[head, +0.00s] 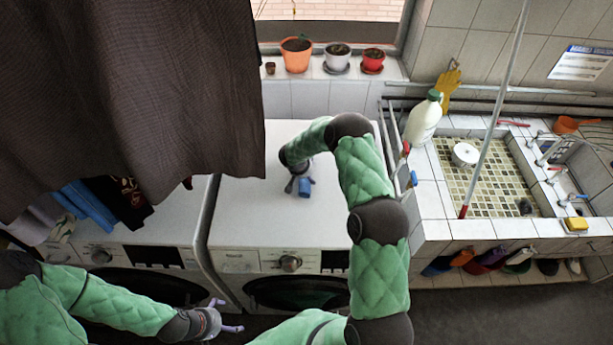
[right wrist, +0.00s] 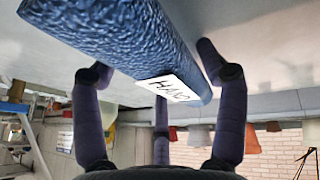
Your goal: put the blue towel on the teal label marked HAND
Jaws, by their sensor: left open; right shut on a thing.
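The blue towel (head: 306,187) is a small rolled bundle at my right gripper (head: 299,182), over the white top of the right-hand washing machine. In the right wrist view the towel (right wrist: 110,35) lies between the dark fingers, which are shut on it. A white tag reading HAND (right wrist: 168,88) is on the towel. I cannot tell whether the towel touches the machine top. I make out no teal label in either view; my right arm covers part of the machine top. My left gripper (head: 225,318) is open and empty, low in front of the machines.
A dark hanging cloth (head: 130,90) blocks the upper left. Clothes (head: 85,205) lie on the left machine. Potted plants (head: 297,54) line the sill. A white jug (head: 424,118) stands beside the tiled sink (head: 480,228). The right machine's top (head: 245,200) is bare around the towel.

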